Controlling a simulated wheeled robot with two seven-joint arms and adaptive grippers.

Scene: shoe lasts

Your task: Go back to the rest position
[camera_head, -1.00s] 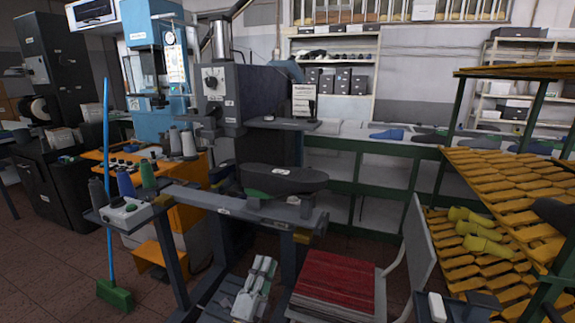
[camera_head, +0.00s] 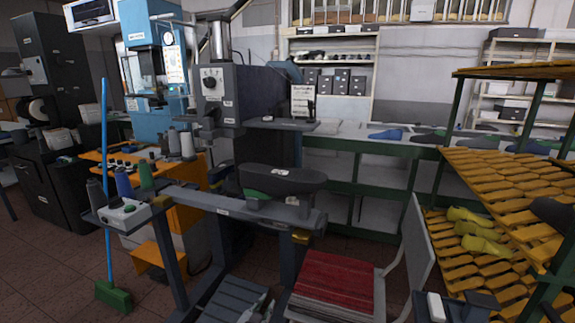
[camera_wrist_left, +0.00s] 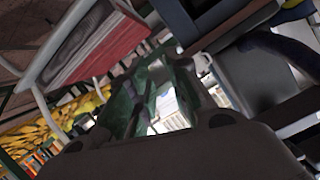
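My left gripper (camera_head: 257,309) shows only in part at the bottom edge of the head view, left of the red-topped stack. It is low, in front of the bench with the dark shoe last (camera_head: 283,180). In the left wrist view its green and grey fingers (camera_wrist_left: 158,100) are dim and tilted. I see nothing clearly held between them, but cannot tell how far apart the tips are. My right gripper is not seen in the head view.
A red-topped stack (camera_head: 335,285) on a white chair (camera_head: 419,250) stands close to the right of my left gripper. A slatted grey platform (camera_head: 232,297) lies low beside it. A yellow rack (camera_head: 500,180) stands at right, a green broom (camera_head: 114,297) at left.

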